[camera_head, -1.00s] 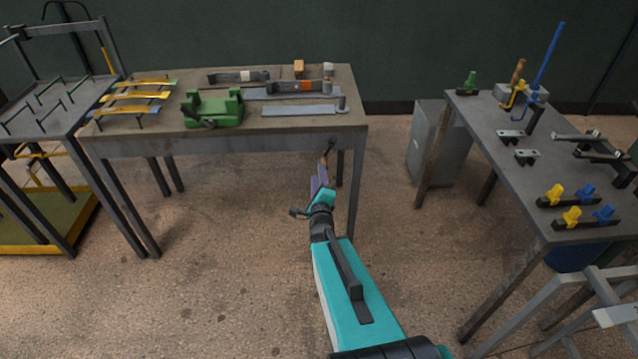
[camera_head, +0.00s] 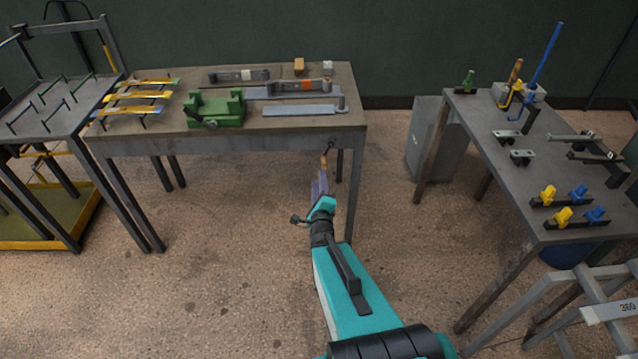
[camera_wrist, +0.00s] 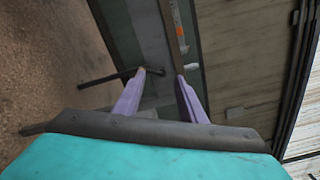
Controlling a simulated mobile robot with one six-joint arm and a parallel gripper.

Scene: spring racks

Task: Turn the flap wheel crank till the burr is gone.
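A small tan handle (camera_head: 324,162) on a dark arm sits at the front right edge of the middle bench (camera_head: 240,147); it looks like the crank. I cannot pick out the flap wheel or the burr. My gripper (camera_head: 320,178) is just below and in front of this handle, its purple fingers pointing up at it. In the wrist view my gripper (camera_wrist: 160,75) shows its two fingers apart. A dark rod (camera_wrist: 108,77) runs from the left toward the gap between the tips. I cannot tell whether the fingers touch the handle.
A green fixture (camera_head: 216,110), flat bars (camera_head: 303,110) and yellow leaf strips (camera_head: 135,97) lie on the bench. A second bench (camera_head: 560,225) with clamps stands at right, a rack (camera_head: 60,120) at left. Open floor lies between the benches.

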